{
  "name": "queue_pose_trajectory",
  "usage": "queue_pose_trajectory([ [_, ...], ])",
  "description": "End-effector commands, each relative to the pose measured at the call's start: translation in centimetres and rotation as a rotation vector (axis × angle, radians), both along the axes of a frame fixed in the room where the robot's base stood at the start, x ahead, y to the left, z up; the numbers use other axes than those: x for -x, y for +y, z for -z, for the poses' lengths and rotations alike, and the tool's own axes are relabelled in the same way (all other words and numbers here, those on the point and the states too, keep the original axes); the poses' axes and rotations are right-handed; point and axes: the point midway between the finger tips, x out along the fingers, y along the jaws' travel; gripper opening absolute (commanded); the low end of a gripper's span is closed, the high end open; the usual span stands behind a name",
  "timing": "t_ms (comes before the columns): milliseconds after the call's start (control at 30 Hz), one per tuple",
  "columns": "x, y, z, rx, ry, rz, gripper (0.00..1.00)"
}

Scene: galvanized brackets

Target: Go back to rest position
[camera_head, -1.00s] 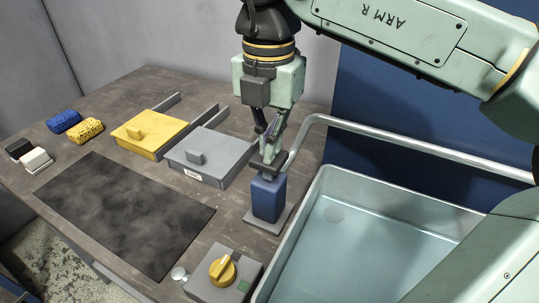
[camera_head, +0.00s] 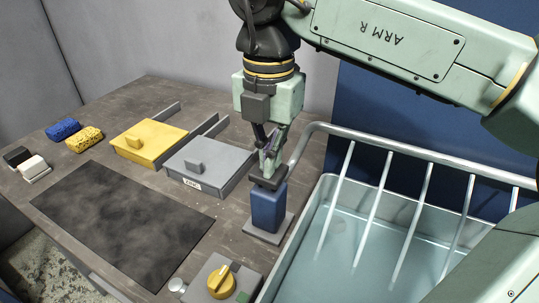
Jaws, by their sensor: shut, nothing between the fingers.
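My gripper (camera_head: 267,178) points down at the centre of the head view, its fingers closed together with nothing between them. It is right at the top of an upright blue block (camera_head: 268,207) on a grey base plate; I cannot tell whether they touch. My green arm spans the upper right of the view.
A basin (camera_head: 318,213) lies right of the block, with a metal pipe (camera_head: 400,146) above it and several pale, jet-like streaks below the pipe. A yellow-lidded box (camera_head: 150,150), a grey-lidded box (camera_head: 225,165), a dark mat (camera_head: 120,220) and a yellow knob (camera_head: 221,281) are on the bench.

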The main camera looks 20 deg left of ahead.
Motion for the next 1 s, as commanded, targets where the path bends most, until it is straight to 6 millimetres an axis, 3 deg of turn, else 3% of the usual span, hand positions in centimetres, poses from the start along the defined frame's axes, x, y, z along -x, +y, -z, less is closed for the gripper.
queue_pose_trajectory([
  [367, 0.0, 0.0, -3.3, 0.001, 0.000, 0.001, 0.00],
  [1000, 0.0, 0.0, -3.0, 0.000, 0.000, 0.000, 0.00],
])
